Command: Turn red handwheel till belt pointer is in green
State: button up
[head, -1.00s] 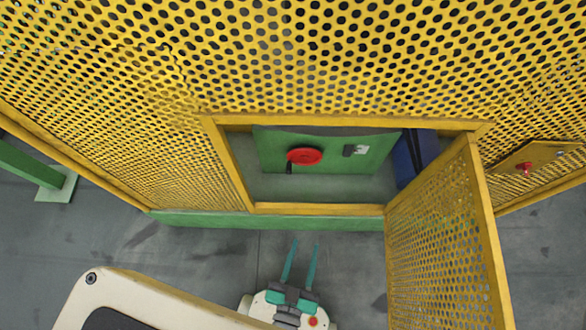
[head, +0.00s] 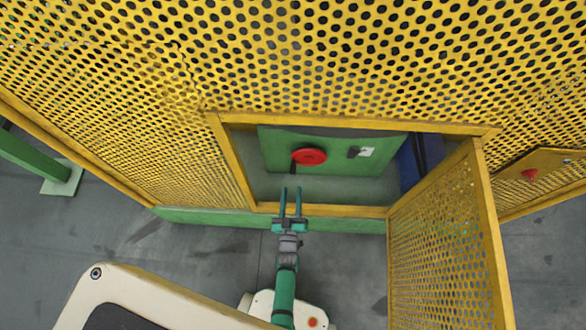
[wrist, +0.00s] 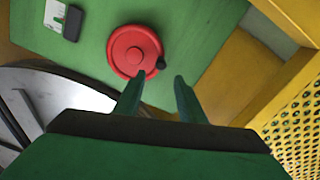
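The red handwheel (head: 309,156) is on a green panel (head: 285,148) inside the open hatch of the yellow guard. A dark crank knob (head: 293,171) shows at its lower left in the head view. In the wrist view the handwheel (wrist: 134,51) is ahead of the fingers, with its dark knob (wrist: 161,63) near the fingertips. My gripper (head: 291,190) is open and empty at the hatch's lower edge, apart from the wheel; its fingers also show in the wrist view (wrist: 160,76).
The hatch frame's lower bar (head: 330,211) lies close to my gripper. The open perforated door (head: 440,235) stands to the right. A red knob (head: 530,174) is on a yellow panel farther right. A curved metal part (wrist: 50,95) shows in the wrist view.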

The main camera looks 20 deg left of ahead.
aim_at(293, 174)
jog(key=x, duration=1.1)
jog(key=shift+a+f, duration=0.1)
jog(key=shift+f, duration=0.05)
grip_shut()
